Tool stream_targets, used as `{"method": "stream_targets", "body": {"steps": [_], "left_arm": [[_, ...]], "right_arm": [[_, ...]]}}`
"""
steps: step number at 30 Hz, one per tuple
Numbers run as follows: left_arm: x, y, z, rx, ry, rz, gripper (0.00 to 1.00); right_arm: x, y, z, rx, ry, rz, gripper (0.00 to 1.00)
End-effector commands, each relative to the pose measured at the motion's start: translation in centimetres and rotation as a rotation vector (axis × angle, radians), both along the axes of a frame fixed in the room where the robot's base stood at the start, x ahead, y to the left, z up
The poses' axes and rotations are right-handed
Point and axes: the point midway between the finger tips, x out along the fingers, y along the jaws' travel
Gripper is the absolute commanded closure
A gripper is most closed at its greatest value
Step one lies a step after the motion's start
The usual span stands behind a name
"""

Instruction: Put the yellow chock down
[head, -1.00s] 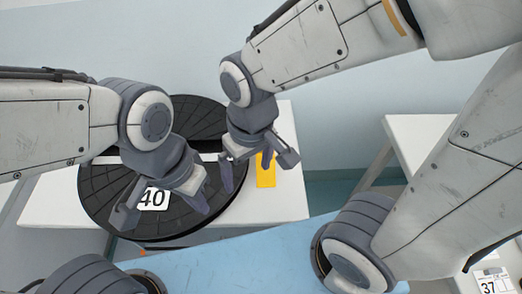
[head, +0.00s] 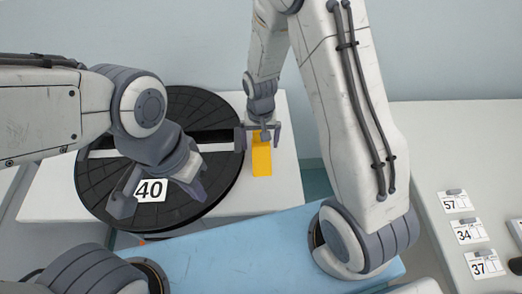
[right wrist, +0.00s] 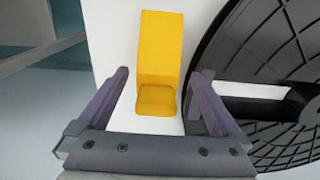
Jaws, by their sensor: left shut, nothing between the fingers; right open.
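The yellow chock (head: 261,158) rests on the white table (head: 284,185), just right of the black reel disc (head: 222,180). It is also plain in the right wrist view (right wrist: 160,52). My right gripper (head: 259,138) is open at the chock's far end. In the right wrist view its two fingers (right wrist: 156,95) stand apart on either side of the chock's near end, with a gap on each side. My left gripper (head: 160,197) is shut and empty over the disc, near the card marked 40 (head: 151,190).
A light blue surface (head: 235,247) runs along the near side. A second white table at the right holds cards marked 57 (head: 456,202), 34 (head: 468,231) and 37 (head: 485,264). White tabletop around the chock is clear.

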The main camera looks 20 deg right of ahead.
Motion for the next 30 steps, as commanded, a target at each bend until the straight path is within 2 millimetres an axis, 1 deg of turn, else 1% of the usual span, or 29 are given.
{"method": "stream_targets", "body": {"steps": [9,13,19,20,21,23,24,26,27,28,30], "left_arm": [[0.0,0.0,0.6,0.0,0.0,0.0,1.0],[0.0,0.0,0.6,0.0,0.0,0.0,1.0],[0.0,0.0,0.6,0.0,0.0,0.0,1.0],[0.0,0.0,0.6,0.0,0.0,0.0,1.0],[0.0,0.0,0.6,0.0,0.0,0.0,1.0],[0.0,0.0,0.6,0.0,0.0,0.0,1.0],[0.0,0.0,0.6,0.0,0.0,0.0,1.0],[0.0,0.0,0.6,0.0,0.0,0.0,1.0],[0.0,0.0,0.6,0.0,0.0,0.0,1.0],[0.0,0.0,0.6,0.0,0.0,0.0,1.0],[0.0,0.0,0.6,0.0,0.0,0.0,1.0]], "right_arm": [[0.0,-0.3,-4.2,-0.001,0.004,0.001,0.0],[0.1,-0.3,-5.0,-0.001,0.001,0.001,0.0],[0.1,-0.3,-5.0,-0.001,0.0,0.001,0.0],[0.1,-0.3,-5.0,-0.001,0.0,0.001,0.04],[0.1,-0.3,-5.0,-0.001,0.0,0.001,0.19],[0.1,-0.3,-5.0,-0.001,0.0,0.001,0.42],[0.1,-0.3,-5.0,-0.001,0.0,0.001,0.57],[0.1,-0.3,-5.0,-0.001,0.0,0.001,0.8],[0.1,-0.3,-5.0,-0.001,0.0,0.001,0.96],[0.1,-0.3,-5.0,-0.001,0.0,0.001,1.0],[0.1,-0.3,-5.0,0.0,0.0,0.001,1.0]]}}
